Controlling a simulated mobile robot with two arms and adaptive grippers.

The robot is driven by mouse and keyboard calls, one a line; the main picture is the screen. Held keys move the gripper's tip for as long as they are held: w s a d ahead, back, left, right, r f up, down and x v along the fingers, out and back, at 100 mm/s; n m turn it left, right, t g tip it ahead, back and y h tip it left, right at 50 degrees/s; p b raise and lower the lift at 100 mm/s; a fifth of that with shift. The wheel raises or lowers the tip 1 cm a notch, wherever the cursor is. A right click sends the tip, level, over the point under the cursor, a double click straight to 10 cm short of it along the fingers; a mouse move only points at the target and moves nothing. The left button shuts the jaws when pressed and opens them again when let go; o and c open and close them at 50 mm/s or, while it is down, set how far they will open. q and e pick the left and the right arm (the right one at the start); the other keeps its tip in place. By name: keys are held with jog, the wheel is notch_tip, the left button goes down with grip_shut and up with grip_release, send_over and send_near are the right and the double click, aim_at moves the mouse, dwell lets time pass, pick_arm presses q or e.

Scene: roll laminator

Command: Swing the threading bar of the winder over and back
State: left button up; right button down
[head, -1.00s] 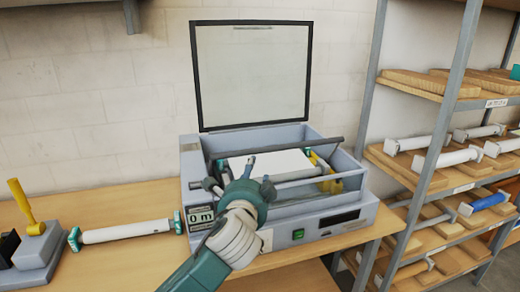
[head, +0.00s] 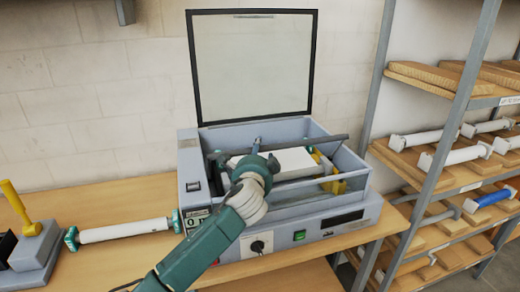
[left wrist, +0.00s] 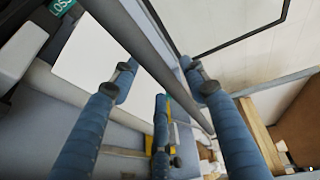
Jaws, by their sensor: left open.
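The winder (head: 345,222) is a grey box on the bench with its framed clear lid (head: 252,70) standing open. A dark bar (head: 325,141), apparently the threading bar, runs across the box near its back; its left part is partly hidden by my gripper. My left gripper (head: 250,150) is over the left half of the open box, at the bar, with its fingers spread. In the left wrist view, the bar (left wrist: 150,50) passes between the open fingers (left wrist: 158,88). I cannot tell whether any finger touches it. My right gripper is out of view.
A white sheet or roll (head: 293,161) lies inside the box, with yellow parts (head: 325,172) at its right. A white roller with green ends (head: 125,232) and a yellow-handled device (head: 30,235) are on the bench at left. A shelf rack (head: 440,160) stands at right.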

pick_arm(q)
jog(key=shift+w+d+r, duration=0.1)
jog(key=shift+w, duration=0.25)
jog(key=shift+w, duration=0.2)
jog(key=shift+c, duration=0.2)
grip_shut()
jog(key=shift+w+r, duration=0.15)
jog(key=shift+r, duration=0.05)
